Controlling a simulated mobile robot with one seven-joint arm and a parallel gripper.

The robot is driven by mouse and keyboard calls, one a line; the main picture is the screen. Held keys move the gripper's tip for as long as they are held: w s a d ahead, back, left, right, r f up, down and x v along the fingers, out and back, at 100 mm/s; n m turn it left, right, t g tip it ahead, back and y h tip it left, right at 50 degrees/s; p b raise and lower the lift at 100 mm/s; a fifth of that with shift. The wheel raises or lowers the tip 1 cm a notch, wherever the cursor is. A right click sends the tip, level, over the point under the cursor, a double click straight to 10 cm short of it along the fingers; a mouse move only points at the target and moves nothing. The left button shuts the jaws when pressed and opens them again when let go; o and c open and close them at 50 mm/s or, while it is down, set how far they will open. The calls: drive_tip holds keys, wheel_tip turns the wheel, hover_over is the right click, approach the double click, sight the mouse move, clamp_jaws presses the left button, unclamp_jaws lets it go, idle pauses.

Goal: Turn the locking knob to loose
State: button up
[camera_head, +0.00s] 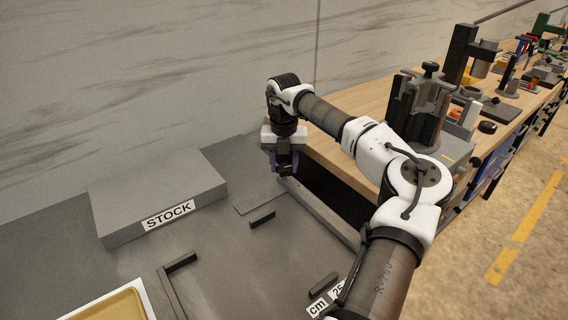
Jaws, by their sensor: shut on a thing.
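My gripper (285,170) points down at the left end of the wooden bench, by the edge of the grey surface. Its purple-tinted fingers are shut on a small dark thing between the fingertips. By its place it appears to be the locking knob, but the fingers hide most of it. Its turn angle cannot be made out. A pale grey bar (325,212) runs from just below the gripper toward the lower right.
A grey block labelled STOCK (150,190) lies at left. Dark stops (262,219) sit on the grey surface (225,262). A yellow tray (115,304) is at the lower left. A dark fixture (430,105) and several tools stand on the wooden bench (375,100) at right.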

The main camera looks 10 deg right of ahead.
sight(284, 167)
drive_tip(key=shift+r+n, duration=0.1)
drive_tip(key=shift+n, duration=1.5)
drive_tip(key=o, duration=1)
wheel_tip(284, 167, up, 14)
drive_tip(key=shift+f+b, duration=0.1)
drive_tip(key=shift+b, duration=0.95)
